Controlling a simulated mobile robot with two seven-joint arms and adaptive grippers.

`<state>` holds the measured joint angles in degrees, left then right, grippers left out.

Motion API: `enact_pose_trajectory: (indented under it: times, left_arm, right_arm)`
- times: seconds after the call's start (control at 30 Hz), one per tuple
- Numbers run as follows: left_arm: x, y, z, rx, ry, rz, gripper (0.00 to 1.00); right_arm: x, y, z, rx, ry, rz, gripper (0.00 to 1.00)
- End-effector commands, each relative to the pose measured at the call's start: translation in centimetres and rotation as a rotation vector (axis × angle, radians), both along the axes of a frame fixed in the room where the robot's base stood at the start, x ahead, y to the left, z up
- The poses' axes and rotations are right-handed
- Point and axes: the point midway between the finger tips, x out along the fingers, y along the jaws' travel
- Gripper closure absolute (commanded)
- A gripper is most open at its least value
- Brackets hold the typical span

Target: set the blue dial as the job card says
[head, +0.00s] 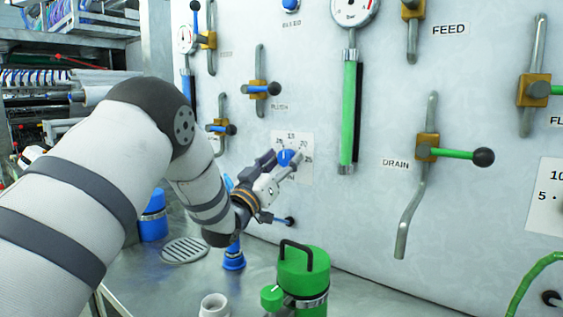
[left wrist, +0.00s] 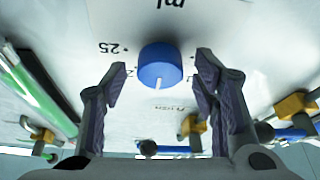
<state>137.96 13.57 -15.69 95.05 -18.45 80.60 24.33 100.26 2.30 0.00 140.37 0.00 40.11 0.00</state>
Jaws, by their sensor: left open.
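The blue dial (head: 286,157) sits on a white scale plate (head: 306,141) on the panel, with numbers including 15, 20 and 25 around it. In the left wrist view, which is upside down, the dial (left wrist: 160,66) has a white pointer mark toward the bottom of the picture. My left gripper (head: 282,160) is open at the dial. In the left wrist view its fingers (left wrist: 162,72) stand on either side of the dial with gaps showing. I cannot make out a job card. My right gripper is out of view.
A green-handled DRAIN valve (head: 455,154) and a green gauge tube (head: 349,110) are right of the dial. Blue-handled valves (head: 262,89) are up and left. A green canister (head: 303,277) and a white cup (head: 213,305) stand below on the metal bench (head: 180,290).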

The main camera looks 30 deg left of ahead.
Motion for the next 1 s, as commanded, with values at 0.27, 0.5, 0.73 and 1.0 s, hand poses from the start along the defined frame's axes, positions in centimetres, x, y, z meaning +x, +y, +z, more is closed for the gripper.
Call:
enact_pose_trajectory:
  times: [0.27, 0.5, 0.73, 1.0]
  left_arm:
    - [-0.03, 0.01, -0.03, 0.0, 0.0, 0.0, 0.91]
    - [-0.05, 0.01, -0.01, -0.009, 0.0, 0.001, 0.94]
    - [-0.06, 0.01, 0.07, -0.1, 0.006, 0.0, 0.94]
    - [-0.09, -0.06, 0.08, -0.317, 0.023, 0.0, 0.94]
  right_arm:
    - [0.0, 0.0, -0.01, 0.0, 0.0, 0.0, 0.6]
    - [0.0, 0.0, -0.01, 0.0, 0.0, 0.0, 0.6]
    - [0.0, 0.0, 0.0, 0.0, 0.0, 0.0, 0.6]
    - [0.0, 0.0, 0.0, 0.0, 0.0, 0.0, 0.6]
